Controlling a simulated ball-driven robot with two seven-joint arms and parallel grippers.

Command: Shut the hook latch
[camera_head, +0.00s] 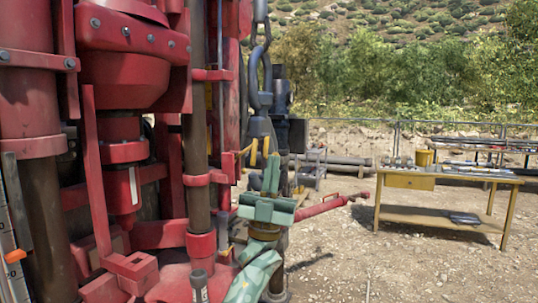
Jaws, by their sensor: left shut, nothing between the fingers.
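A large blue-grey hook (260,126) hangs on a chain beside the red rig. Thin yellow curved parts (253,154) show at its lower end, just left of and above my gripper. I cannot tell which of them is the latch, or whether it is open or shut. My left gripper (271,160), green and patterned, points upward just below and right of the hook. Its fingers are shut together and empty. I cannot tell whether the fingertips touch the hook. My right gripper is not in view.
The red drilling rig (120,60) with its columns and pipes fills the left side, close to the hook.

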